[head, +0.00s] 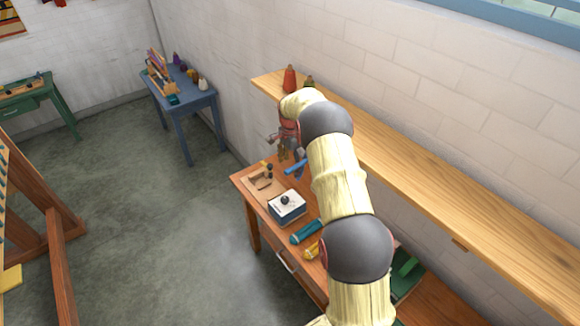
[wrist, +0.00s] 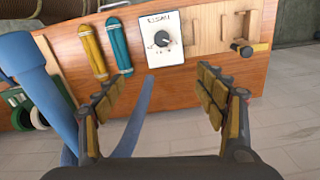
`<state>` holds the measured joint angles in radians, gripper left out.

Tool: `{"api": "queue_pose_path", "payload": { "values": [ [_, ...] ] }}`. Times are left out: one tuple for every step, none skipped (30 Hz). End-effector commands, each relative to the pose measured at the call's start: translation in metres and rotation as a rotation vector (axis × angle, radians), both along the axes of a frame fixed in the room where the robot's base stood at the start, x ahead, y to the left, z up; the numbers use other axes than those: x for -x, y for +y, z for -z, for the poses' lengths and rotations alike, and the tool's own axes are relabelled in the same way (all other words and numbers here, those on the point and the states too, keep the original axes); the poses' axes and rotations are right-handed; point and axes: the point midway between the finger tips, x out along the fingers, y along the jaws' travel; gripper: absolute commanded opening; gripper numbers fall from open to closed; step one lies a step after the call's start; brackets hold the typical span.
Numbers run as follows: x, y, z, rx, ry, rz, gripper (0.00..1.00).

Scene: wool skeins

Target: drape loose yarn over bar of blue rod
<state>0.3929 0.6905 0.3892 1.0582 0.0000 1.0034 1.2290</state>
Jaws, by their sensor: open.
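My gripper (head: 287,140) is open above the far end of the wooden table, partly hidden by my arm. In the wrist view its two padded fingers (wrist: 160,98) stand wide apart with nothing gripped. A blue rod (head: 296,167) shows just below the gripper. In the wrist view a thick blue piece (wrist: 38,70) bends down at the left and a thin blue bar (wrist: 138,115) shows between the fingers, nearer the left one. A teal skein (head: 305,231) and a yellow skein (head: 312,250) lie on the table. I cannot tell which yarn is the loose one.
A box with a white top and black knob (head: 287,203) and a wooden tray (head: 263,186) stand on the table (head: 240,181). A green item (head: 406,268) is at the near end. A long wooden shelf (head: 430,180) with cones runs along the wall.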

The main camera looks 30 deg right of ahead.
Motion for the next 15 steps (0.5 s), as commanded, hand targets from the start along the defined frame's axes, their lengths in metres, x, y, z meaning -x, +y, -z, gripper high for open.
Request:
{"api": "queue_pose_path", "payload": {
  "values": [
    [0.000, 0.000, -0.008, 0.001, -0.001, 0.000, 0.73],
    [0.000, 0.000, -0.011, 0.000, -0.001, 0.000, 0.73],
    [0.000, 0.000, -0.014, 0.000, -0.001, 0.000, 0.73],
    [0.000, 0.000, -0.017, 0.000, -0.001, 0.000, 0.73],
    [0.000, 0.000, -0.020, 0.000, -0.001, 0.000, 0.73],
    [0.000, 0.000, -0.023, 0.000, -0.001, 0.000, 0.73],
    [0.000, 0.000, -0.026, 0.000, -0.001, 0.000, 0.73],
    [0.000, 0.000, -0.029, 0.000, -0.001, 0.000, 0.73],
    [0.000, 0.000, -0.032, 0.000, -0.001, 0.000, 0.73],
    [0.000, 0.000, -0.035, 0.000, -0.001, 0.000, 0.73],
    [0.000, 0.000, -0.037, 0.000, -0.001, 0.000, 0.73],
    [0.000, 0.000, -0.040, 0.000, 0.000, 0.000, 0.73],
    [0.000, 0.000, -0.041, 0.000, 0.000, 0.000, 0.73],
    [0.000, 0.000, -0.042, 0.000, 0.000, 0.000, 0.73],
    [0.000, 0.000, -0.043, 0.000, 0.001, 0.000, 0.73]
  ]
}}
